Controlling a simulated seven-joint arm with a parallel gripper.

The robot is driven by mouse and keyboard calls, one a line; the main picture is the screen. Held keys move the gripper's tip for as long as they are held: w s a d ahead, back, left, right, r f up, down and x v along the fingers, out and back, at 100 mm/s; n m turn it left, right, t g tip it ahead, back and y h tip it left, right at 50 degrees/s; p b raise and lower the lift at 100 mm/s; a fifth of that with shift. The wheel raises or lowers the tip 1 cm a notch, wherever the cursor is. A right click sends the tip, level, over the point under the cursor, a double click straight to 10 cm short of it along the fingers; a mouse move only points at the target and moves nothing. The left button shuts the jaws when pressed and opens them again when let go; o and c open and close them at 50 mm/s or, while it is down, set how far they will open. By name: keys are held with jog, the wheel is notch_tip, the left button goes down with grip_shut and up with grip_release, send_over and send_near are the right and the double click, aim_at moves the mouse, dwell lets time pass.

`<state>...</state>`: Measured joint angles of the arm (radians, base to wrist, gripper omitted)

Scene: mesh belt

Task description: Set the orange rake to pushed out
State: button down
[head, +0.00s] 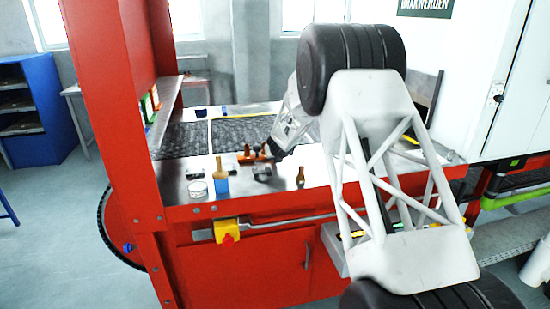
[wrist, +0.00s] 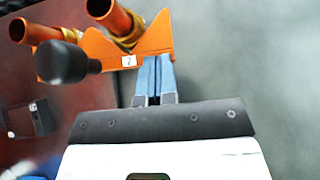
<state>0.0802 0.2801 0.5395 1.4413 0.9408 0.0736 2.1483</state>
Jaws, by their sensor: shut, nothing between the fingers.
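The orange rake (wrist: 108,50) is at the top of the wrist view, an orange plate with a small numbered label, two copper-coloured tubes and a black knob (wrist: 66,63) at its left. In the head view the orange piece (head: 247,156) stands on the steel front ledge, just left of my gripper (head: 271,151). My gripper (wrist: 157,64) is shut and empty. Its blue-grey fingertips are at the lower right edge of the orange plate; I cannot tell if they touch it. How far out the rake is set cannot be told.
The dark mesh belt (head: 180,139) lies behind the ledge. On the ledge stand a blue bottle with a tan top (head: 221,180), a round clear dish (head: 198,188) and a brown bottle (head: 300,177). A red post (head: 118,150) rises at the left. A yellow box with a red button (head: 227,231) is on the front.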

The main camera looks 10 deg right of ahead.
jog(key=shift+w+f, duration=0.2)
jog(key=shift+w, duration=0.4)
jog(key=shift+s, duration=0.25)
jog(key=shift+s+r, duration=0.1)
jog(key=shift+s, duration=1.65)
jog(key=v, duration=1)
